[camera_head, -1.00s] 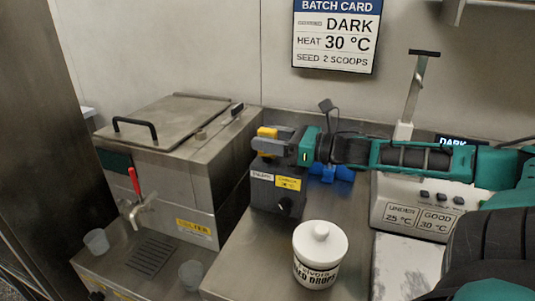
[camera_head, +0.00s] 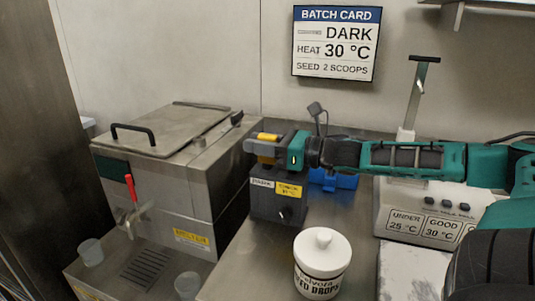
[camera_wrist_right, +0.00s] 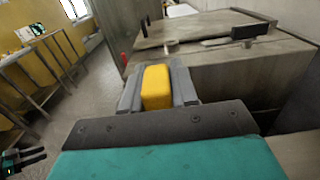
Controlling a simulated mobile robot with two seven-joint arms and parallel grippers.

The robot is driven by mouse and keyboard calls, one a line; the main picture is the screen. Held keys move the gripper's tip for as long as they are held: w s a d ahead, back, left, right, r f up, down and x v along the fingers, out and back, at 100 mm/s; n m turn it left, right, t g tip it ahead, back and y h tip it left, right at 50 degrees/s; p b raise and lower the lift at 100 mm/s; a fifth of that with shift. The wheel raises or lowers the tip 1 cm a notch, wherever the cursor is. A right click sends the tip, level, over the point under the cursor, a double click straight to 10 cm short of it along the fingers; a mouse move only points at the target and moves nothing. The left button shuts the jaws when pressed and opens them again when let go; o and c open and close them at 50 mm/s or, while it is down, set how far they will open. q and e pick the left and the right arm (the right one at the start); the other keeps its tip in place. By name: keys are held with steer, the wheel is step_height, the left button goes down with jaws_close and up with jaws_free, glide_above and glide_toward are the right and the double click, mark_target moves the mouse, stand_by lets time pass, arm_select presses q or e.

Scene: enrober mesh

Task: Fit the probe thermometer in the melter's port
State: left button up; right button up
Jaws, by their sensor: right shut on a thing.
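The melter (camera_head: 150,185) is a steel box at the left with a lid, a black handle and a red-levered tap. A small round fitting (camera_head: 199,141) on its top right may be the port; its opening cannot be made out. My right gripper (camera_head: 265,148) is shut on a yellow block (camera_head: 268,137), which looks like the probe thermometer's grip. It also shows between the fingers in the right wrist view (camera_wrist_right: 156,88). It is right of the melter and apart from it. The probe's stem is hidden. A dark gripper-like shape (camera_wrist_right: 25,157), perhaps my left gripper, shows at the lower left there.
A dark labelled box (camera_head: 278,203) stands below my right gripper. A white lidded jar (camera_head: 322,265) stands in front, with a blue item (camera_head: 333,180) behind. A white unit (camera_head: 430,215) with a post is at the right. Clear cups (camera_head: 90,252) stand by the tap.

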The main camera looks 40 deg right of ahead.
jaws_close()
arm_select(q)
steer(key=shift+s, duration=0.1)
